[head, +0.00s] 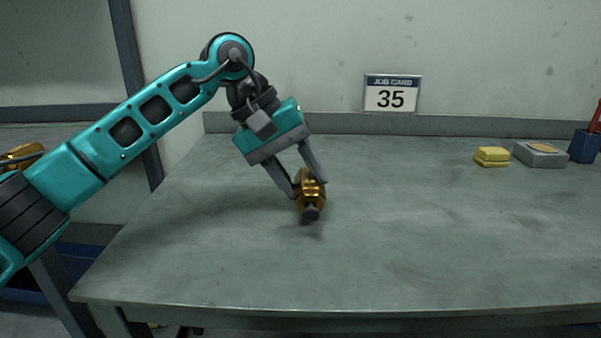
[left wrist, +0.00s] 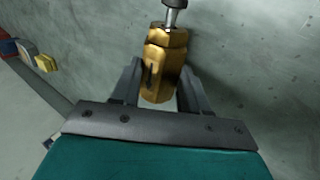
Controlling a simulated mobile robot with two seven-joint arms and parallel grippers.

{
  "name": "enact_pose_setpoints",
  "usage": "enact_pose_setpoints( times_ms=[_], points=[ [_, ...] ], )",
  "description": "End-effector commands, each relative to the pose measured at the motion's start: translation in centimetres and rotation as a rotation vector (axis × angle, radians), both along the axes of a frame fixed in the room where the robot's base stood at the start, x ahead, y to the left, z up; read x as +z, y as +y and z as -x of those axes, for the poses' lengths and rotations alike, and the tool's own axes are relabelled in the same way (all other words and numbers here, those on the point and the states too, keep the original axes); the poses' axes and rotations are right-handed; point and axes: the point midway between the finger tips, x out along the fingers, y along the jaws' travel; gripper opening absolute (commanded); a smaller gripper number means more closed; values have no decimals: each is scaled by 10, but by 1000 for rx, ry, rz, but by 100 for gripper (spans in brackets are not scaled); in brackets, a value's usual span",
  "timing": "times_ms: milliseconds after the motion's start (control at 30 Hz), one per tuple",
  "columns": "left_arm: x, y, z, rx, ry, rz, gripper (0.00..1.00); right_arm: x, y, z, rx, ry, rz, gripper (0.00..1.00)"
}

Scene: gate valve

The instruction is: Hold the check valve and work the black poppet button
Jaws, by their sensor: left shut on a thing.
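The check valve (head: 309,189) is a brass, faceted body held in my left gripper (head: 311,184). The gripper's two fingers are shut on its sides. The valve also shows in the left wrist view (left wrist: 163,62) between the fingers. The black poppet button (head: 311,213) is at the valve's near end, pointing toward the front of the bench in the head view. In the left wrist view the poppet end (left wrist: 174,8) shows as a grey stem with a dark cap, cut by the top edge. Whether the valve touches the bench is unclear. My right gripper is not in view.
The grey workbench (head: 420,230) is mostly clear in front and to the right. At the back right are yellow sponges (head: 492,156), a grey box with a tan oval top (head: 540,154) and a blue holder (head: 583,147). A job card marked 35 (head: 391,93) stands at the back.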

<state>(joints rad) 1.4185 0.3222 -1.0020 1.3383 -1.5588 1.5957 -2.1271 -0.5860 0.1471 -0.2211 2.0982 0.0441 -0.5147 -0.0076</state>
Motion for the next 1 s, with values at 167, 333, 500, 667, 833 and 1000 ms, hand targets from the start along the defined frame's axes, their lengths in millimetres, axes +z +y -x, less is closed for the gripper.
enact_pose_setpoints(
  times_ms=[167, 333, 500, 667, 833, 1000],
  points=[
    [-3, 0, 0, 0, -2, 2, 8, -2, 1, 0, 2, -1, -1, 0],
    [-6, 0, 0, 0, -1, 2, 8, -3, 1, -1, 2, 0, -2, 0],
    [-10, 0, 0, 0, -1, 2, 8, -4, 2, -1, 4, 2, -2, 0],
    [-13, 0, 0, 0, -1, 2, 8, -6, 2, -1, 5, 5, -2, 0],
    [-16, 0, 0, 0, -1, 2, 8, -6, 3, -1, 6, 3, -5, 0],
    [-19, 0, 0, 0, -1, 2, 8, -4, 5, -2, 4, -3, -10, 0]
  ],
)
